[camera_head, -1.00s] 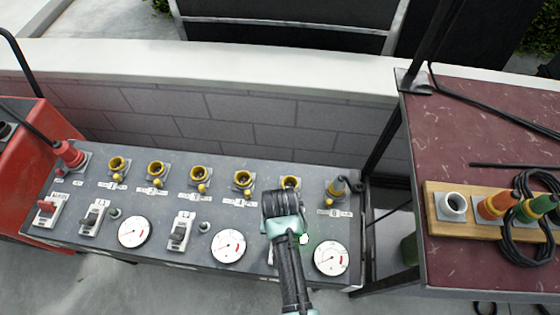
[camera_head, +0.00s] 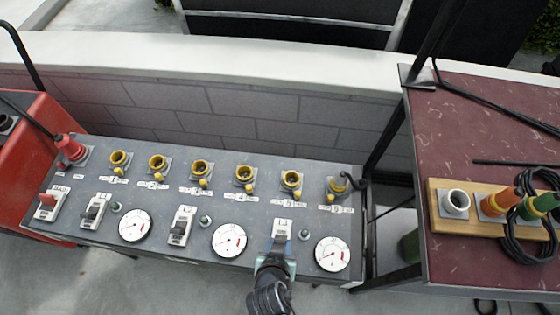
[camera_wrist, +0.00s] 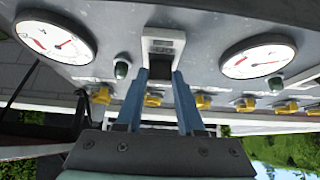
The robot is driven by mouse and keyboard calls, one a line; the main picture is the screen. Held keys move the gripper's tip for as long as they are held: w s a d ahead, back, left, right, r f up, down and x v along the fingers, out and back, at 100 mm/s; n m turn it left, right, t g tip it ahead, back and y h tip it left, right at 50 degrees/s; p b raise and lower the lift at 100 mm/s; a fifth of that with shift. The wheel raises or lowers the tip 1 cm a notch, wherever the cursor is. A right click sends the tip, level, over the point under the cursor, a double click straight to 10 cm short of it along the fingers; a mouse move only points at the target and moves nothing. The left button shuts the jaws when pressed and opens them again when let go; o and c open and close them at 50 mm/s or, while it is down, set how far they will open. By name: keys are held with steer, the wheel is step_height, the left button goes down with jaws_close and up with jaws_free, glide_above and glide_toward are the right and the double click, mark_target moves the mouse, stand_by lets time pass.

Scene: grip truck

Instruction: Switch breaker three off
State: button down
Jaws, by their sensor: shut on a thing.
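Breaker three, a pale switch plate marked L3 (camera_head: 283,227), sits on the sloped grey panel between two round gauges. My gripper (camera_head: 278,248) is at its lower part. In the wrist view, breaker three (camera_wrist: 163,42) is straight ahead, and the two blue fingers of my gripper (camera_wrist: 160,77) close around its dark lever (camera_wrist: 161,66). The lever's exact position is hard to tell because the fingers partly cover it. Breaker L2 (camera_head: 182,226), breaker L1 (camera_head: 95,211) and the main breaker with a red lever (camera_head: 47,201) stand to the left.
A gauge (camera_head: 229,240) and a small green lamp (camera_head: 205,221) lie left of breaker three; another gauge (camera_head: 332,254) lies right. Several yellow sockets (camera_head: 244,174) line the panel's back. A dark red table (camera_head: 470,125) stands at the right.

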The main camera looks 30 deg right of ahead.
steer(key=t+h+b, duration=0.1)
steer(key=b, duration=0.2)
steer(key=s+f+t+b, duration=0.1)
steer(key=b, duration=0.2)
steer(key=shift+a+f+h, duration=0.1)
steer(key=shift+a+h, duration=0.2)
steer(key=shift+h, duration=0.1)
steer(key=shift+s+a+t+b, duration=0.1)
steer(key=shift+t+b, duration=0.4)
steer(key=shift+b, duration=0.75)
steer(key=shift+r+h+b, duration=0.2)
steer(key=shift+h+b, duration=0.1)
steer(key=shift+b, duration=0.1)
steer(key=c, duration=0.5)
jaws_free()
steer(key=shift+s, duration=0.1)
